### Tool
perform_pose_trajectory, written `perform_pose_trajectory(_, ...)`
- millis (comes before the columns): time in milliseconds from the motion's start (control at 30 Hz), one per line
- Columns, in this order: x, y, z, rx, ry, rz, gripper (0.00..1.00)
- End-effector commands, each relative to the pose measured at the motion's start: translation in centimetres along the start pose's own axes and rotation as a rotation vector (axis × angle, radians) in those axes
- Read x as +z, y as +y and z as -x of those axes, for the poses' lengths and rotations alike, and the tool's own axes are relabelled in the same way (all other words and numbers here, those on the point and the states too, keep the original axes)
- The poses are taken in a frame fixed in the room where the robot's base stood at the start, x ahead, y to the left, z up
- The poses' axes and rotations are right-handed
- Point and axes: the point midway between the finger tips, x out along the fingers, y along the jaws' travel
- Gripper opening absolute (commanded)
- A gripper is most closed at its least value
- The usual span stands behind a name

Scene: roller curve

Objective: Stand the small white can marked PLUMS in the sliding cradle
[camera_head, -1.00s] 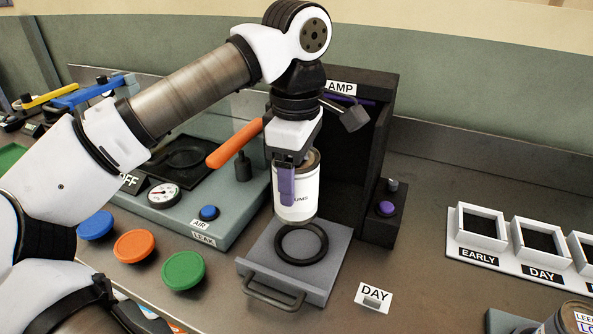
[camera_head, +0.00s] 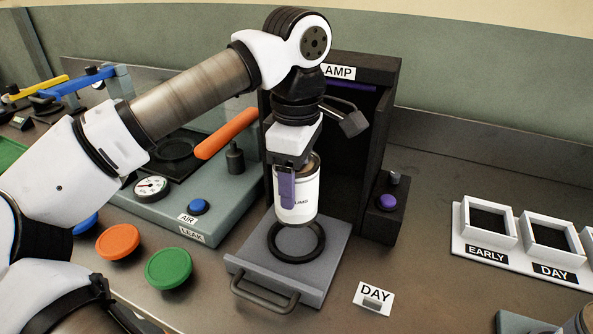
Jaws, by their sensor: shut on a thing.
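My gripper (camera_head: 290,185) points down and is shut on the small white can (camera_head: 303,198), whose visible letters end in "UMS". The can is upright, with a brown top. Its lower end overlaps the far part of the black ring on the grey sliding cradle (camera_head: 265,270); I cannot tell whether it touches. The cradle is pulled out in front of the dark lamp housing (camera_head: 385,110), with its handle toward the front. The black ring (camera_head: 297,255) looks empty at its near side. The gripper hides part of the can's left side.
A DAY card (camera_head: 374,298) lies at front right. Green (camera_head: 168,268) and orange (camera_head: 118,242) discs lie left. The leak tester (camera_head: 215,212) has an orange lever (camera_head: 226,133). White trays (camera_head: 520,245) stand at right.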

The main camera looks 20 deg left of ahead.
Motion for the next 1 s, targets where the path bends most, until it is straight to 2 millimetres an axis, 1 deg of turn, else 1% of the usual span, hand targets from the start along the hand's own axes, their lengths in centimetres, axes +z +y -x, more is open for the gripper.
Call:
perform_pose_trajectory(33,0.0,0.0,-0.9,0.001,0.000,0.000,0.30)
perform_pose_trajectory(100,0.0,0.0,-1.6,0.001,0.000,0.000,0.30)
perform_pose_trajectory(500,0.0,0.0,-5.4,0.001,0.000,-0.001,0.30)
perform_pose_trajectory(600,0.0,0.0,-6.1,0.001,0.001,0.000,0.30)
perform_pose_trajectory(733,0.0,0.0,-6.6,0.001,0.000,0.000,0.30)
perform_pose_trajectory(1000,0.0,0.0,-6.6,0.001,0.000,0.000,0.30)
